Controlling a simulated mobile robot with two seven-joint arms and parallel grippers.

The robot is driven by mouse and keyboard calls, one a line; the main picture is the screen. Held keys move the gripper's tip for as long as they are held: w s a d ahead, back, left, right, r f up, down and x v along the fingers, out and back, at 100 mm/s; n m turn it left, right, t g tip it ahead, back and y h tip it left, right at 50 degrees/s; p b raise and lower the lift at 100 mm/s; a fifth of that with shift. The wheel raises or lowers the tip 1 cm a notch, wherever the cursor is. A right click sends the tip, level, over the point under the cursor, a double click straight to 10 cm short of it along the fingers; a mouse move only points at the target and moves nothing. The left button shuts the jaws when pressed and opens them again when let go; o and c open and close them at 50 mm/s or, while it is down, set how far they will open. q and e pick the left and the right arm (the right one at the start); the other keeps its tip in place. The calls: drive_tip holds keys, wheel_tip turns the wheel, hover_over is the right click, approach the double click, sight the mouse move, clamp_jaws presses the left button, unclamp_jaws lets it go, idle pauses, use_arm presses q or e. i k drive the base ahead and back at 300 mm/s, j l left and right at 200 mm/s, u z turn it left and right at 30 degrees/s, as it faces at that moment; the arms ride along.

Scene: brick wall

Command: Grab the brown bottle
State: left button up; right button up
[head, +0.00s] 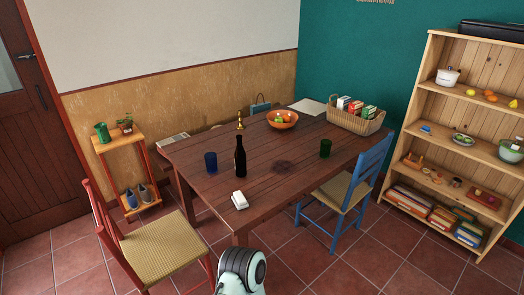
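A dark brown, nearly black bottle (240,158) stands upright on the wooden table (210,187), near the middle of its left half. A blue glass (211,162) stands just left of it, apart from it. A small white object (240,200) lies in front of it near the table's front edge. Part of my own body shows at the bottom centre, below the table edge. No gripper fingers show in the head view, so neither gripper can be placed relative to the bottle.
A red chair (160,246) is at the front left and a blue chair (347,190) at the right. A wooden shelf (430,100) fills the right side.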

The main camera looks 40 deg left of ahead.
sight(240, 159)
drive_tip(key=i, duration=1.65)
drive_tip(key=i+l+u, duration=0.1)
drive_tip(key=i+u, duration=0.3)
drive_tip(key=i+l+u, duration=0.25)
drive_tip(key=i+u, duration=0.15)
drive_tip(key=i, duration=0.15)
drive_tip(key=u, duration=1.8)
